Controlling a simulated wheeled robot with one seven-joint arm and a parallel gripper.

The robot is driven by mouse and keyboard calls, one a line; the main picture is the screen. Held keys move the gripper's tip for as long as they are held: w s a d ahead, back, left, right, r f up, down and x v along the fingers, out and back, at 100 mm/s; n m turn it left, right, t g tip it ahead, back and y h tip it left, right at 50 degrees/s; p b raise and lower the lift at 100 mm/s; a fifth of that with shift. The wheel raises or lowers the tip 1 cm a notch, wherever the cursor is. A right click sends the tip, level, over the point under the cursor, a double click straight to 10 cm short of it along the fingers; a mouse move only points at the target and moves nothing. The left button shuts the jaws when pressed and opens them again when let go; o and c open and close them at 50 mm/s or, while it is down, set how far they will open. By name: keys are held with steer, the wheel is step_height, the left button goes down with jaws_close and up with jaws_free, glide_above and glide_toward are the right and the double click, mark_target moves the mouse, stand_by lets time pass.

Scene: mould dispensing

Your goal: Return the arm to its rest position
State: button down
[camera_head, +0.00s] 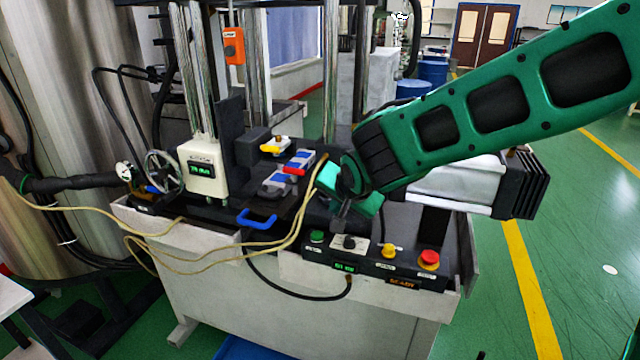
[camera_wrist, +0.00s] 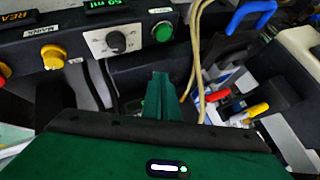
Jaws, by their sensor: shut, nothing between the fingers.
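My green arm reaches in from the upper right in the head view, with my gripper (camera_head: 341,219) pointing down just above the machine's control panel (camera_head: 365,268). In the wrist view my gripper (camera_wrist: 160,82) shows its fingers together, with nothing seen between them. Their tips are near the green button (camera_wrist: 162,31) on the panel and appear apart from it. A black knob (camera_wrist: 117,41) and a yellow button (camera_wrist: 52,56) are beside it.
In the head view a red button (camera_head: 428,259) is on the panel's right. A blue handle (camera_head: 257,219), red lever (camera_head: 294,171) and yellow lever (camera_head: 270,149) stand left of my gripper. Loose cream cables (camera_head: 225,245) cross the machine front. Open green floor (camera_head: 590,250) is at right.

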steer(key=s+d+g+h, duration=0.2)
steer(key=s+d, duration=0.3)
steer(key=d, duration=0.8)
steer(key=s+d+g+h, duration=0.1)
steer(key=s+d, duration=0.3)
steer(key=d, duration=0.8)
steer(key=s+d+g, duration=0.1)
steer(key=s+d, duration=0.2)
steer(key=s, duration=0.5)
steer(key=s+d+f+g+y, duration=0.1)
steer(key=s+d, duration=0.3)
steer(key=s, duration=0.5)
steer(key=s+d+f+g, duration=0.1)
steer(key=s+d+g, duration=0.2)
steer(key=s, duration=0.6)
steer(key=shift+d, duration=0.75)
steer(key=shift+w+f+g, duration=0.2)
steer(key=shift+w+g, duration=0.1)
steer(key=shift+w, duration=0.3)
